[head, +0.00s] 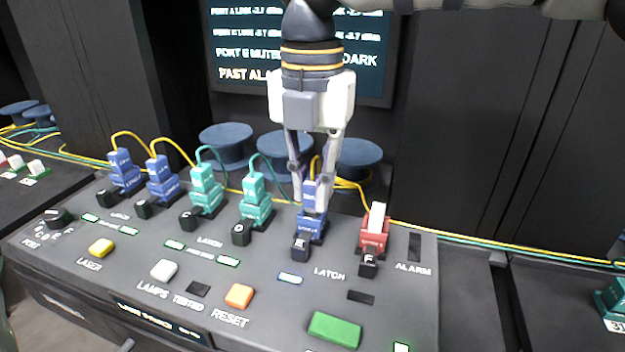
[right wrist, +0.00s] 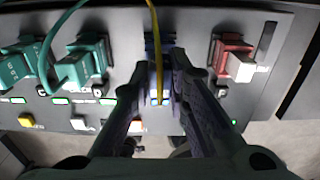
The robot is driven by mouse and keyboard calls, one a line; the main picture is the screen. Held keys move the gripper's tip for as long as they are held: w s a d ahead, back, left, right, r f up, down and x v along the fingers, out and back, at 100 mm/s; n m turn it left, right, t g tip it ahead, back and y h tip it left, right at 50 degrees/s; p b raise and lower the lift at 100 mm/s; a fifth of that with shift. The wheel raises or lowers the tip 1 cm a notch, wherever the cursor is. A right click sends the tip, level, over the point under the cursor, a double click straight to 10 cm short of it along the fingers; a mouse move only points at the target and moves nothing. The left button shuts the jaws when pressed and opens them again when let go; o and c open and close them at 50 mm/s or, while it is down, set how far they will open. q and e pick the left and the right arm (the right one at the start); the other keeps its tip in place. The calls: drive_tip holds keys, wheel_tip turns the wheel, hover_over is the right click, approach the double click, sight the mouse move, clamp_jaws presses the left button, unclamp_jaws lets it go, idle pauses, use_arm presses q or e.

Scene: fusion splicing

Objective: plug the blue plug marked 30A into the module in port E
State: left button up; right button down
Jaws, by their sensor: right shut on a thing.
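The blue plug (head: 312,195) stands upright between the fingers of my right gripper (head: 311,207), with a yellow fibre running from its top. Its marking is too small to read. It is right above or in the blue module (head: 311,228) at port E, behind the black tab lettered E (head: 301,247); the fingers hide how deep it sits. In the right wrist view the fingers close on both sides of the blue plug (right wrist: 153,82), and the yellow fibre passes in front. My left gripper does not show.
Port F, to the right, has a red module (head: 374,238) with a white plug. Two teal plugs (head: 255,190) and two blue plugs (head: 162,172) stand in the ports to the left. Buttons, including a green one (head: 335,330), line the front. Fibre spools (head: 285,148) stand behind.

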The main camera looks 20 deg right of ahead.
drive_tip(key=shift+f, duration=0.55)
drive_tip(key=c, duration=1.5)
unclamp_jaws()
drive_tip(key=shift+o, duration=0.2)
wheel_tip(320, 180, up, 12)
